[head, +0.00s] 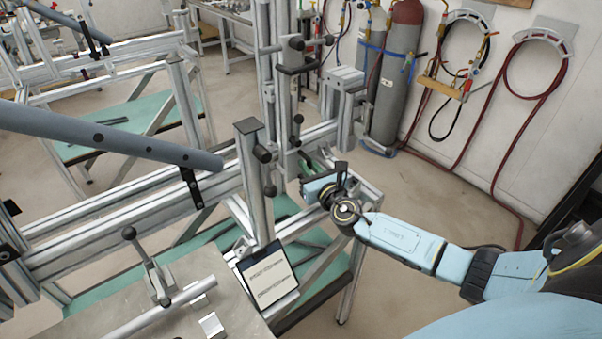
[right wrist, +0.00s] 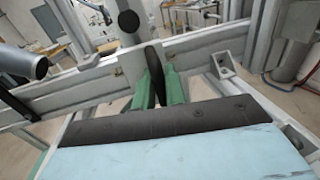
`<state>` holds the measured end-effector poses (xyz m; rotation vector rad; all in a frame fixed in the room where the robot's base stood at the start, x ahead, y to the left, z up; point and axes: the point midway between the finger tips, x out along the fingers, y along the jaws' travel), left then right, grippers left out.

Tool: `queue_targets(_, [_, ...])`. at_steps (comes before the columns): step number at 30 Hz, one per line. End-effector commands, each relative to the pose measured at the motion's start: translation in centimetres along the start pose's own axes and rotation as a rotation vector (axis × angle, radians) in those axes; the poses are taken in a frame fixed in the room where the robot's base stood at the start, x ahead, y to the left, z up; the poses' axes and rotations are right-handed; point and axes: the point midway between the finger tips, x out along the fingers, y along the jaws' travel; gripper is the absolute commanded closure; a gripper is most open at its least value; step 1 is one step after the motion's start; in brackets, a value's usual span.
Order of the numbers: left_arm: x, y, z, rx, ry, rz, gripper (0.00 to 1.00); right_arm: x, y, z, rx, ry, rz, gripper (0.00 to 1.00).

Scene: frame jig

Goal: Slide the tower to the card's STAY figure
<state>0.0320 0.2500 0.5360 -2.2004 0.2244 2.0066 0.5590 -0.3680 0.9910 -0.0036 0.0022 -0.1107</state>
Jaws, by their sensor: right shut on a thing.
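A tall aluminium tower (head: 266,60) with black knobs stands on the long horizontal beam (head: 120,215). A shorter post (head: 252,185) with a dark cap stands in front of it, nearer to me. My right gripper (head: 303,158) is beside the beam, just right of the posts. My left gripper is out of view.
A grey tube (head: 100,133) crosses from the left above the beam. A metal plate (head: 230,305) with a toggle clamp (head: 155,275) is at the front. Gas cylinders (head: 395,75) and hoses stand by the wall. Floor right of the jig is clear.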

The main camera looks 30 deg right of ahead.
Motion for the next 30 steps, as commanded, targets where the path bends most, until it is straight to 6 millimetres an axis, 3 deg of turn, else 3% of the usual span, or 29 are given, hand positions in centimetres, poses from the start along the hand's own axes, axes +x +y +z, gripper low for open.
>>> queue_targets(2, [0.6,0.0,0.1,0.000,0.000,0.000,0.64,0.2,-1.6,-0.1,-0.006,-0.004,-0.014,1.00])
queue_targets(9, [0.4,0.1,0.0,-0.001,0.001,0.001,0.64,0.2,-1.5,0.1,-0.003,-0.003,-0.012,1.00])
queue_targets(10, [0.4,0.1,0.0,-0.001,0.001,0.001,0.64,0.2,-1.5,0.1,-0.003,-0.003,-0.011,0.85])
queue_targets(14, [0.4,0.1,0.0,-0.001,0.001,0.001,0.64,0.2,-1.4,0.1,-0.003,-0.003,-0.010,0.70])
queue_targets(23, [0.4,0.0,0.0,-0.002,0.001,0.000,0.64,0.0,-1.3,0.1,-0.002,-0.002,-0.008,0.70])
queue_targets(30, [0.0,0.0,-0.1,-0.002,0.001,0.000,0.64,-2.8,-1.3,0.1,-0.003,0.000,-0.006,0.70])
